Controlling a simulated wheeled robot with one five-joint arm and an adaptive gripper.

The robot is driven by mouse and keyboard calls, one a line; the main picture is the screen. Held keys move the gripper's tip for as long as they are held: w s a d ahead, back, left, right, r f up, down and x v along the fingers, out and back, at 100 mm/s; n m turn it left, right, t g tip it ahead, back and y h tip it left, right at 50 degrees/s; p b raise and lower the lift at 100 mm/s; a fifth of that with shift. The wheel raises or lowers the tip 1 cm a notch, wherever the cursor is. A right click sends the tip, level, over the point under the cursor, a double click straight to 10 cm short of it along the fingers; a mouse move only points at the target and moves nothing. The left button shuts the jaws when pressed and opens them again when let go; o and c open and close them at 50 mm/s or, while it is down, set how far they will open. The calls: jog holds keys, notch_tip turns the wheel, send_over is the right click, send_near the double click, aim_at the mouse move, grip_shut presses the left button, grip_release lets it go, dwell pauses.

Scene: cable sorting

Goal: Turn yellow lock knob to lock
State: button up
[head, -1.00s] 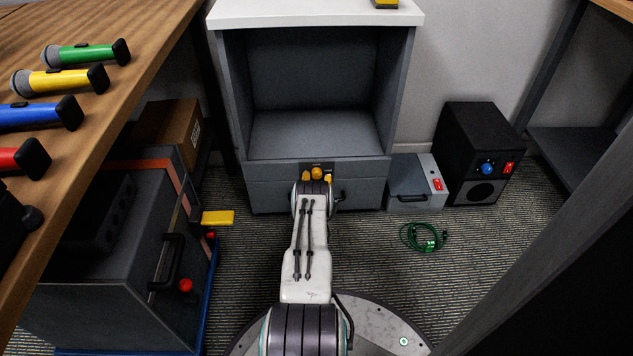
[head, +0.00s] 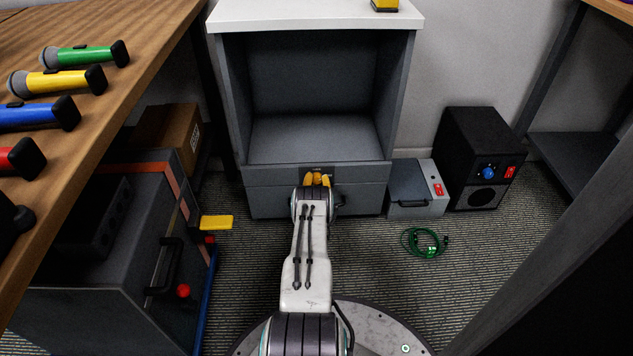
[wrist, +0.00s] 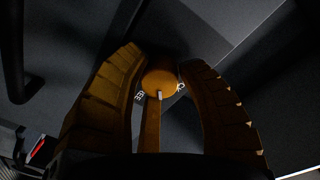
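The yellow lock knob (wrist: 160,81) is round, with a pale pointer mark. It sits on the front of the grey drawer (head: 265,200) below the open cabinet compartment. Narrow dark gaps show between the fingers and the knob, so I see no firm contact.
A dark handle (wrist: 13,50) is at the wrist view's left. A grey box (head: 417,195) and a black speaker-like box (head: 480,160) stand right of the cabinet. A coiled green cable (head: 425,241) lies on the floor. The wooden table (head: 120,100) holds several coloured microphones at left.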

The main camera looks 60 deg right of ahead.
jog(key=c, duration=0.6)
jog(key=shift+w+n, duration=0.15)
jog(key=shift+n, duration=2.15)
jog(key=shift+a+f, duration=0.1)
jog(key=o, duration=0.9)
jog(key=shift+o, duration=1.4)
jog(key=v, duration=1.2)
jog(key=shift+f, duration=0.2)
